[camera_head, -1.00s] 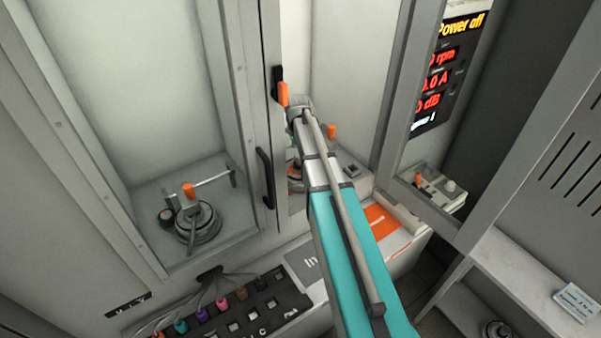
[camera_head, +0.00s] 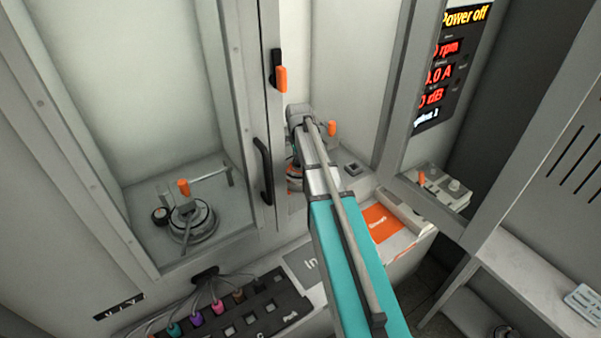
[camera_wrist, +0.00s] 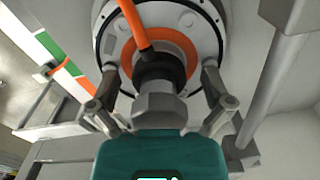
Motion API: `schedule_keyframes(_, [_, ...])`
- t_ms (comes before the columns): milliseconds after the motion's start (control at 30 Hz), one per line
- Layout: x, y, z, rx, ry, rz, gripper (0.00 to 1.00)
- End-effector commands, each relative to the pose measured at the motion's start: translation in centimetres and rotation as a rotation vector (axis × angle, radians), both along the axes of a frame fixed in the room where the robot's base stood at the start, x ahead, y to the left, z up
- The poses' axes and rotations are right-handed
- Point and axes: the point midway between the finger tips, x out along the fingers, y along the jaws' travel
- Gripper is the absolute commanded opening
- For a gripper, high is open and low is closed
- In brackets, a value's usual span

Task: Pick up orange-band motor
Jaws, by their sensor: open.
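The orange-band motor (camera_wrist: 205,25) fills the upper middle of the wrist view. It is a round grey and black body with an orange ring, a dark centre and an orange bar or cable rising from it. My gripper (camera_wrist: 160,78) is open, with one finger on each side of the motor's dark centre. I cannot tell whether the fingers touch it. In the head view a small part of the motor (camera_head: 293,184) shows left of my arm, inside the middle bay. My arm hides the rest of it and the gripper there.
A left bay holds a fixture (camera_head: 190,225) with an orange handle. A door frame with a black handle (camera_head: 264,170) stands close left of my arm. A connector panel (camera_head: 245,315) with coloured plugs lies below. A display (camera_head: 452,70) reads "Power off". A grey post (camera_wrist: 268,85) stands right of the gripper.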

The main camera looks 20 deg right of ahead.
Motion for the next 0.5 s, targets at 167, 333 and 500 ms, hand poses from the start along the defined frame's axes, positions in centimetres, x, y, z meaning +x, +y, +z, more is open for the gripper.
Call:
schedule_keyframes(167, [0.00,0.03,0.04,0.000,0.000,0.000,1.00])
schedule_keyframes(333, [0.00,0.04,0.04,0.000,0.000,0.001,1.00])
schedule_keyframes(500, [0.01,0.06,0.04,0.000,0.000,0.001,1.00])
